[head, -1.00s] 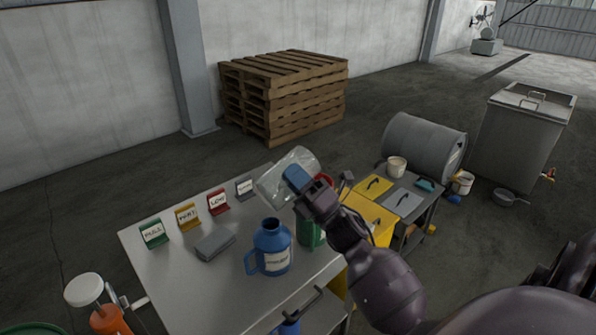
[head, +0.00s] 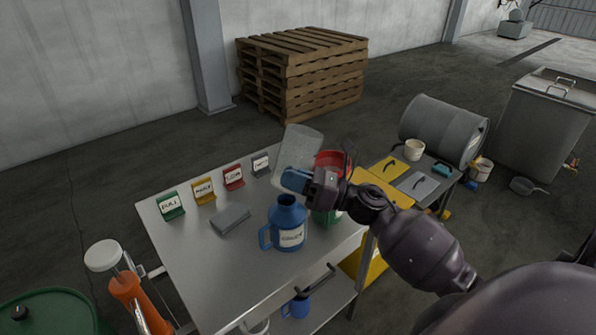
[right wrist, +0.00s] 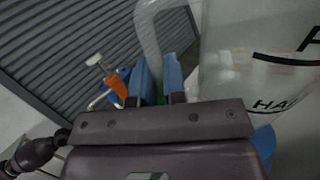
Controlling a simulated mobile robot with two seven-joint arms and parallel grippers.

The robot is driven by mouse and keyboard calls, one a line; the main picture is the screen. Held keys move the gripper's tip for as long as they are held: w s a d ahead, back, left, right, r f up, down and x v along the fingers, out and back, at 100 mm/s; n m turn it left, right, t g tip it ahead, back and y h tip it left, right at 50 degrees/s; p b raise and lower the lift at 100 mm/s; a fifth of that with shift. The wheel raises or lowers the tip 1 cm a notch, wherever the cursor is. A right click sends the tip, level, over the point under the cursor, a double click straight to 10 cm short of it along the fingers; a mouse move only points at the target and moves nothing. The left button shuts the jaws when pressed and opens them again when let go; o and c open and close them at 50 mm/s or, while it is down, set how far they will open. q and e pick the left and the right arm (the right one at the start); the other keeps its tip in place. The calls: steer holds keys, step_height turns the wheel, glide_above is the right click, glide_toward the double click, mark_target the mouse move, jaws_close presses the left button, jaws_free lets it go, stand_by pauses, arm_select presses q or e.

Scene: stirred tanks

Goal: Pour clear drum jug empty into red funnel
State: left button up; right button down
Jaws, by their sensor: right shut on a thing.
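The clear jug (head: 298,150) is held in the air over the far right part of the metal table, slightly tilted. My right gripper (head: 293,180) is shut on it. In the right wrist view the blue fingers (right wrist: 158,80) close around the jug's clear handle (right wrist: 148,25), and the jug's wall (right wrist: 250,60) with black print fills the right side. The red funnel (head: 333,158) is just right of the jug, above a green container (head: 328,216), partly hidden by my gripper and arm. Whether liquid is in the jug I cannot tell. My left gripper is out of view.
A blue jug (head: 287,225) stands on the table (head: 205,265) in front of my gripper. A grey block (head: 230,218) and several label stands, one green (head: 171,206), are to the left. Yellow and grey lids (head: 388,168) are on the right.

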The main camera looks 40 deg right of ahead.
steer(key=shift+d+r+n+g+p, duration=0.25)
steer(key=shift+r+n+g+p, duration=0.15)
steer(key=shift+r+n+g, duration=0.3)
steer(key=shift+n, duration=0.4)
steer(key=shift+d+r+n+g+h+p, duration=0.35)
steer(key=shift+n+g+p, duration=0.2)
steer(key=shift+p, duration=0.4)
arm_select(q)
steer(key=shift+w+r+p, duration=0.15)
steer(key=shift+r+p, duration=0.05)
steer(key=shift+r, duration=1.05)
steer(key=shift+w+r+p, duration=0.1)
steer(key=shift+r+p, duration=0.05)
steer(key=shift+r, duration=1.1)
arm_select(e)
steer(key=shift+n+h, duration=0.25)
steer(key=shift+n, duration=0.2)
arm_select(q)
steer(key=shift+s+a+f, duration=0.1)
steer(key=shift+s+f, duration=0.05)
arm_select(e)
steer(key=shift+w, duration=0.1)
